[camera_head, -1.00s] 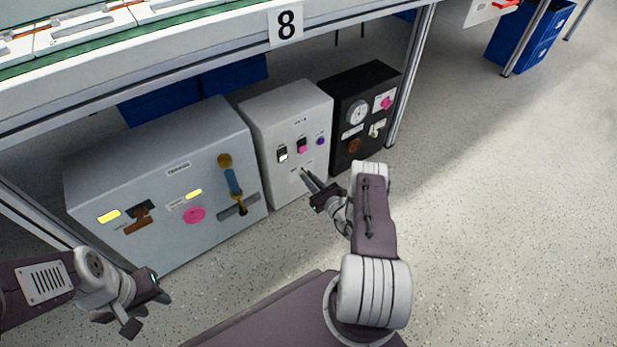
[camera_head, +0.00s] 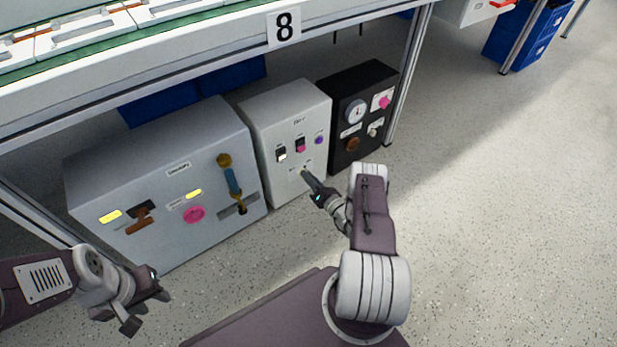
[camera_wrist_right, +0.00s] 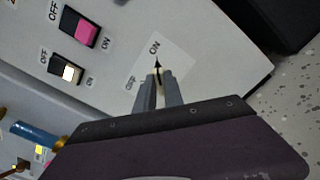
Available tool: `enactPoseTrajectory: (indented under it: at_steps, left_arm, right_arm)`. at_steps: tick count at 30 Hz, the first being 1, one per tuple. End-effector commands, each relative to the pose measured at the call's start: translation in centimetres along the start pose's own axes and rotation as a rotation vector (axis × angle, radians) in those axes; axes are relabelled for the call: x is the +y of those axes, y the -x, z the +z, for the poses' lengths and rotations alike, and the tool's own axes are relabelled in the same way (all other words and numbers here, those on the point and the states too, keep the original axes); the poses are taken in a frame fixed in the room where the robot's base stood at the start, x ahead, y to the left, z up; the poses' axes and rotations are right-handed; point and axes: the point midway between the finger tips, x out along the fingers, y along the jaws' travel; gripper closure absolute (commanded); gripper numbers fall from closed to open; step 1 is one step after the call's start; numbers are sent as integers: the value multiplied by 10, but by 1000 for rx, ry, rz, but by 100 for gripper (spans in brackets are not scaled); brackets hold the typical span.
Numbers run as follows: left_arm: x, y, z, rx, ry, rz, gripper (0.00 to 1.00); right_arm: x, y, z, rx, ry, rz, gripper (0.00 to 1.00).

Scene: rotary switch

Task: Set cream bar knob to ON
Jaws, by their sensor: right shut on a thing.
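The cream bar knob (camera_wrist_right: 159,72) is on the front of the light grey middle box (camera_head: 262,128). In the right wrist view its black pointer is directed towards the ON label (camera_wrist_right: 155,46), with the OFF label (camera_wrist_right: 130,82) to the lower left. My right gripper (camera_wrist_right: 159,84) is shut on the knob, one finger on each side, covering much of it. In the head view my right gripper (camera_head: 307,175) reaches the lower front of that box. My left gripper (camera_head: 147,307) is open and empty at the lower left, away from the boxes.
The middle box also has a white rocker switch (camera_wrist_right: 68,72), a pink rocker switch (camera_wrist_right: 78,28) and a purple button (camera_head: 319,140). A larger grey box (camera_head: 110,180) stands left, a black box (camera_head: 345,90) right. The table edge (camera_head: 200,52) overhangs them. Floor at right is clear.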

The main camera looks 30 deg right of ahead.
Motion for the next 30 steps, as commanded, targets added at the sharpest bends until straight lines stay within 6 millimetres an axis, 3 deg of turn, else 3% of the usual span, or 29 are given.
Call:
enactPoseTrajectory:
  at_steps: [20,21,23,30]
  left_arm:
    - [0,0,0,0,0,0,64]
    - [0,0,0,0,0,0,64]
    - [0,0,0,0,0,0,64]
    - [0,0,0,0,0,0,64]
  right_arm:
    - [-1,1,-2,3,-60,-3,100]
    - [-1,1,-2,3,-60,-3,82]
    - [-1,1,-2,3,-60,-3,65]
    - [-1,0,-1,1,-57,-1,65]
